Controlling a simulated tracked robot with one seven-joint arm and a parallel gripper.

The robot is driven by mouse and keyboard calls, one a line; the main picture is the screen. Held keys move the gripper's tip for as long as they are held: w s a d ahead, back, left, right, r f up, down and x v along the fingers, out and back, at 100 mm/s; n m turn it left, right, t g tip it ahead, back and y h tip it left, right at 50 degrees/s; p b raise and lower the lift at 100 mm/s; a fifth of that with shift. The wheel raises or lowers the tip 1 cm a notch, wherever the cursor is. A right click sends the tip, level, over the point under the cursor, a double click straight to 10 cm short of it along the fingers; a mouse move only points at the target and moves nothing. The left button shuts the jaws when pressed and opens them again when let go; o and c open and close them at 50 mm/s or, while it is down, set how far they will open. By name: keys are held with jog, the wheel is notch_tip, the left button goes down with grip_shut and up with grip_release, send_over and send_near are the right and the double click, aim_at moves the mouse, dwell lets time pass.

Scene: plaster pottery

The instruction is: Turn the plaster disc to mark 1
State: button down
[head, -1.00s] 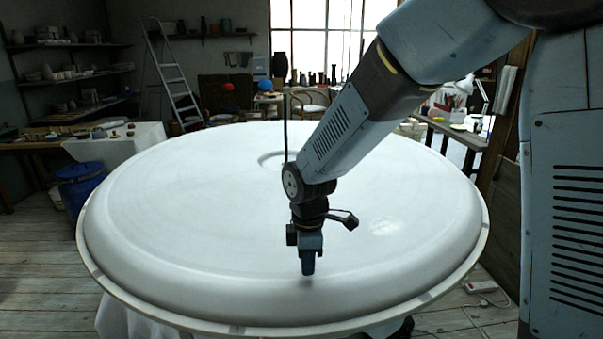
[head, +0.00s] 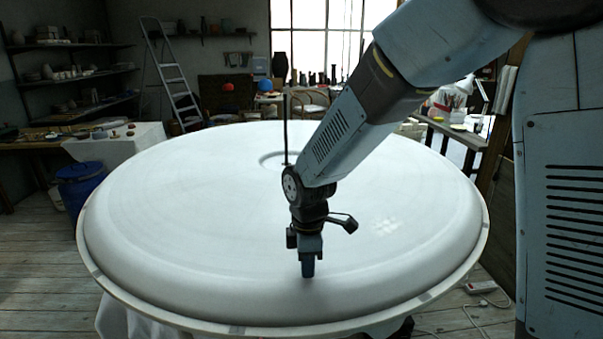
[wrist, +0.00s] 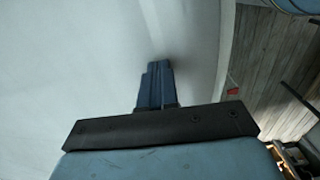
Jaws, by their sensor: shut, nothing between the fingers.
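The large round white plaster disc (head: 180,230) fills the middle of the head view and lies flat, with a rounded raised edge and a shallow ring near its centre. It also fills the left of the wrist view (wrist: 70,70). My gripper (head: 308,274) points down at the near part of the disc, inside its rounded edge. Its fingers are together and empty in the wrist view (wrist: 158,66). The tips are at or very close to the surface; I cannot tell if they touch. Small grey patches show on the outer rim (head: 237,330); no number is readable.
A blue barrel (head: 80,188) stands left of the disc. A power strip (head: 481,287) and cable lie on the wooden floor at right. The disc's top is otherwise clear.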

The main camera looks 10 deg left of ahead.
aim_at(330, 276)
jog(key=shift+f, duration=0.4)
jog(key=shift+d, duration=0.1)
jog(key=shift+w+d+f, duration=0.1)
jog(key=shift+w+d, duration=0.1)
jog(key=shift+d, duration=0.6)
jog(key=shift+w+d+r, duration=0.1)
jog(key=shift+w+d, duration=0.15)
jog(key=shift+d, duration=0.55)
jog(key=shift+w+d+f, duration=0.1)
jog(key=shift+w+d, duration=0.1)
jog(key=shift+d, duration=0.6)
jog(key=shift+w+a+r, duration=0.1)
jog(key=shift+r, duration=3.5)
